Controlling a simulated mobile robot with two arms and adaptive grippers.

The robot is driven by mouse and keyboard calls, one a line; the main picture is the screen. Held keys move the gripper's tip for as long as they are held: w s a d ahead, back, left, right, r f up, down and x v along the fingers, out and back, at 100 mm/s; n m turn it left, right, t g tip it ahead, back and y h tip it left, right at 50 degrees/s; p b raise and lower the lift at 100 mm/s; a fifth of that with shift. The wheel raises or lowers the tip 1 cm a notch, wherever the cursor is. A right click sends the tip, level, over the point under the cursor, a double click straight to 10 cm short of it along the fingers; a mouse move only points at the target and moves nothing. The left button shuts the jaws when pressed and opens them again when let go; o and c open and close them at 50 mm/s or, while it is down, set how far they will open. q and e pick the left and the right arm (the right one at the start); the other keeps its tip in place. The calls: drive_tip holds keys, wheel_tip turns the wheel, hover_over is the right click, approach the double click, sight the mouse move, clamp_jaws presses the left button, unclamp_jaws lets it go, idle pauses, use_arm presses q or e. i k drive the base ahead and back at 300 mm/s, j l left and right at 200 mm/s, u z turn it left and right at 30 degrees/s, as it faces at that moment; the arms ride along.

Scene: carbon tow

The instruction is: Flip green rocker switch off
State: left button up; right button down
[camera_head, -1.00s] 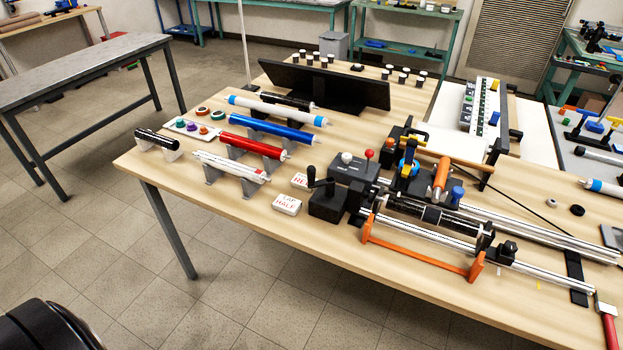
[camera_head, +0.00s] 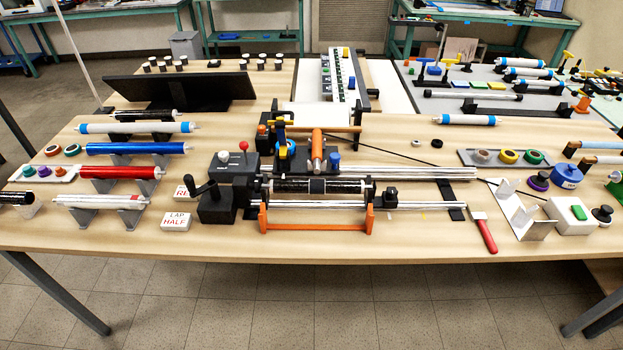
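A green rocker switch (camera_head: 579,213) sits on top of a white box (camera_head: 566,224) near the right front of the wooden table (camera_head: 350,246). The switch is small in the view, and I cannot tell which way it is tilted. A black round knob (camera_head: 602,214) stands just right of the box. Neither of my grippers is in view.
A white angled bracket (camera_head: 522,216) stands left of the box, and a red-handled tool (camera_head: 485,234) lies farther left. A winding rig with an orange frame (camera_head: 318,226) fills the table's middle.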

sight(578, 210)
drive_tip(key=z, duration=0.4)
drive_tip(key=l+z, duration=0.1)
drive_tip(key=z, duration=0.25)
drive_tip(key=l+z, duration=0.1)
drive_tip(key=z, duration=0.3)
drive_tip(key=k+l+z, duration=0.1)
drive_tip(key=z, duration=0.25)
